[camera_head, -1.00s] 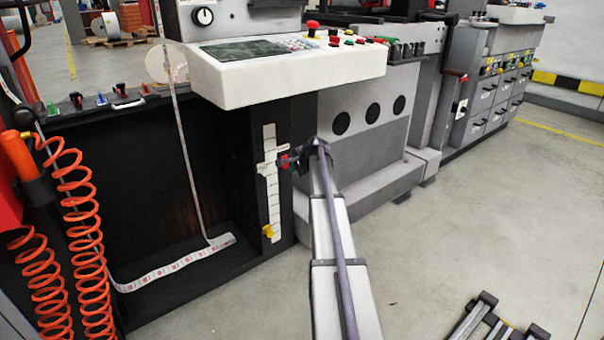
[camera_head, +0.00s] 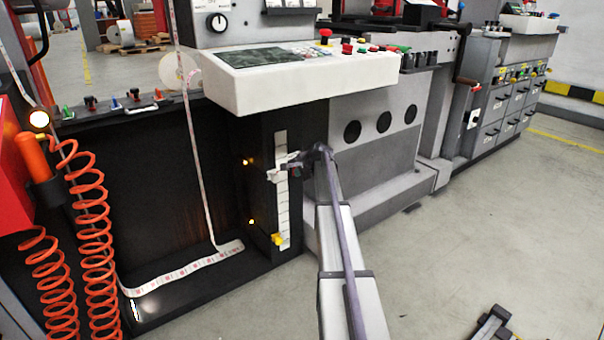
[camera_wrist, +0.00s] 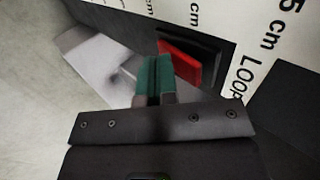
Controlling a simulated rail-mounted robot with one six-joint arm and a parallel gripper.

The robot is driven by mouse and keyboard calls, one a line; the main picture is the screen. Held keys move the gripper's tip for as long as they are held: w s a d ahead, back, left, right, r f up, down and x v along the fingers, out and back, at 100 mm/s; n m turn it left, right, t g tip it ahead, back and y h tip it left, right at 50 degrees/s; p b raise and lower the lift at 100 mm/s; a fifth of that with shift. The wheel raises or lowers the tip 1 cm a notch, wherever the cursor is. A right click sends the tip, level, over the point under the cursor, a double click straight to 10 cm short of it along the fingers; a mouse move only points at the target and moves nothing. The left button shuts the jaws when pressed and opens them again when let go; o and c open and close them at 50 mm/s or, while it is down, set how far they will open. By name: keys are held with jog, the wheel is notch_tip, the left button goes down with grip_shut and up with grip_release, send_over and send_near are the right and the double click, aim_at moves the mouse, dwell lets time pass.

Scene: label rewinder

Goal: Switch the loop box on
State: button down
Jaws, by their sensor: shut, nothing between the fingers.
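The loop box (camera_head: 160,190) is the dark open cabinet at the left, with a printed label web hanging in a loop inside it. Two small amber lights (camera_head: 252,221) glow on its inner right wall. A red switch (camera_wrist: 180,62) in a black frame sits beside the white cm scale in the wrist view. In the head view my gripper hides the switch. My gripper (camera_head: 287,168) is at the scale on the box's front post. In the wrist view its teal fingertips (camera_wrist: 155,65) are together and empty, just left of the red switch; I cannot tell whether they touch it.
The white control panel (camera_head: 300,80) juts out above my gripper. A yellow marker (camera_head: 277,239) sits low on the scale (camera_head: 282,210). Orange coiled hoses (camera_head: 95,240) hang at the left. The floor at the right is mostly open.

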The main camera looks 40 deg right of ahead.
jog(key=shift+r+p, duration=0.6)
jog(key=shift+r, duration=0.15)
jog(key=shift+s, duration=0.15)
jog(key=s+f+p+v, duration=0.1)
jog(key=p+v, duration=0.7)
jog(key=v, duration=0.5)
jog(key=shift+s+f, duration=0.1)
jog(key=shift+f, duration=0.05)
